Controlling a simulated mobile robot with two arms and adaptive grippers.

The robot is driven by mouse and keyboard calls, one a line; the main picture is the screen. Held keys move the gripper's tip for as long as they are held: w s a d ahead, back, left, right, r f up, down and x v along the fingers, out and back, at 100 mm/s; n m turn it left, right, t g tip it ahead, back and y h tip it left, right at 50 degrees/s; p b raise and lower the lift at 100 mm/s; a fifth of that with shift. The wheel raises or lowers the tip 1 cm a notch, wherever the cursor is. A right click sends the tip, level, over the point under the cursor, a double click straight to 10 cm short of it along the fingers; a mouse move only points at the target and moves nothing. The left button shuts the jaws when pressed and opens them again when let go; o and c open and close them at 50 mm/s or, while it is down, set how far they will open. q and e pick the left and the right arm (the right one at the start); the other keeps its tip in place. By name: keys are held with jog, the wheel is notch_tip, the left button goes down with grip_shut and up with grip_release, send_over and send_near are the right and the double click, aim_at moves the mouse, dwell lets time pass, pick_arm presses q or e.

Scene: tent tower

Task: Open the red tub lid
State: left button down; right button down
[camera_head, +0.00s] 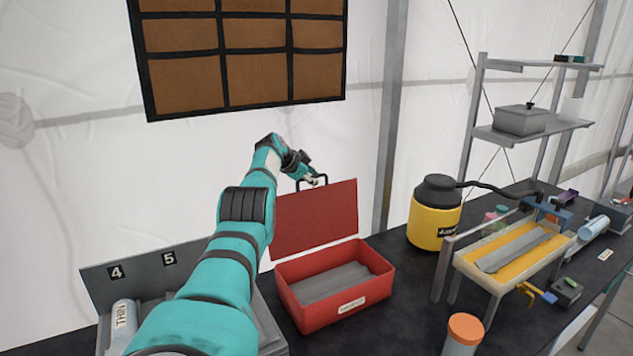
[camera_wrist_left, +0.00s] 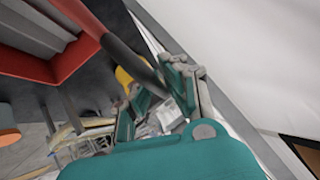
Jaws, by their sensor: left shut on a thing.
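The red tub (camera_head: 335,287) stands on the dark table in the middle of the head view, with a labelled front and grey content inside. Its red lid (camera_head: 316,219) stands raised at the back edge, close to upright, with a dark handle (camera_head: 311,181) on its top edge. My left gripper (camera_head: 316,180) is at that handle and shut on it. In the left wrist view the gripper (camera_wrist_left: 160,105) shows close to the lid's edge, and part of the red tub (camera_wrist_left: 85,50) shows at upper left. My right gripper is in neither view.
A grey rack with numbers 4 and 5 (camera_head: 140,262) is left of the tub. A yellow container with a black top (camera_head: 434,219), an orange-capped jar (camera_head: 464,333) and a yellow-lined trough (camera_head: 515,250) stand to the right. The white tent wall is close behind.

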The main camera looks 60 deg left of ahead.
pick_arm(q)
jog(key=shift+a+r, duration=0.1)
jog(key=shift+r, duration=0.2)
jog(key=c, duration=1.7)
grip_release()
jog(key=shift+c, duration=0.2)
jog(key=o, duration=0.4)
jog(key=shift+d, duration=0.2)
jog(key=shift+c, duration=0.2)
jog(key=shift+f, duration=0.1)
jog(key=shift+s+a, duration=0.1)
jog(key=shift+a, duration=0.05)
